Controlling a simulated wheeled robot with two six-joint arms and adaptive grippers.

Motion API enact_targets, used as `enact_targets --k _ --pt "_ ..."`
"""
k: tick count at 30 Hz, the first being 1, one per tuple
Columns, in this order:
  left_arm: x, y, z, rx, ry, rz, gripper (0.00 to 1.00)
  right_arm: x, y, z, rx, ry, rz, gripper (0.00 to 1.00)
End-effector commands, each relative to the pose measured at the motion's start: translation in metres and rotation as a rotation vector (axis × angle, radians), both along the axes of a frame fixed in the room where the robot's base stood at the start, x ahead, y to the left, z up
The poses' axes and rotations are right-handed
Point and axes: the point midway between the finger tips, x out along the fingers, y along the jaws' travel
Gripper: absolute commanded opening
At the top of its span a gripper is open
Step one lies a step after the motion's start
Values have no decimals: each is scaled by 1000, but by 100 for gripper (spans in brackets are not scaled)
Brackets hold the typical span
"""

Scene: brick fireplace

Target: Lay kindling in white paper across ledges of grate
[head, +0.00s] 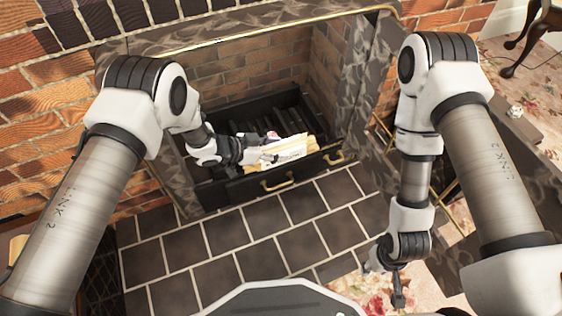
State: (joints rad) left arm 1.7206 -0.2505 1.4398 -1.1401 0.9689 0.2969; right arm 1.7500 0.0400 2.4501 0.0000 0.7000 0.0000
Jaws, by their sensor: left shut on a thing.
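The kindling in white paper (288,148) is a pale bundle of sticks with a white wrap around its middle. It is at the front of the dark grate (239,187) in the fireplace, over the grate's front part. My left gripper (262,153) is shut on the left end of the bundle. Whether the bundle rests on the ledges or is held just above them, I cannot tell. My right gripper (385,282) is low at the bottom right, well away from the bundle. It is small and dark, and its jaw state is unclear.
The grate has dark bars (262,122) behind the bundle and brass handles (277,181) on its front. Brick walls (255,62) and a marbled surround (350,75) enclose it. The tiled hearth (235,236) in front is clear. A wooden chair leg (522,40) stands at top right.

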Motion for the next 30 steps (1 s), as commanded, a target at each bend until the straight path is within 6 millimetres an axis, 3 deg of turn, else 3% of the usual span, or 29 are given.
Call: enact_targets --k 1,30 --pt "8 3 -6 0 -6 2 9 0 0 -12 0 0 0 40" --pt "137 44 -21 -2 -5 1 9 4 -1 -142 -1 -10 -13 40"
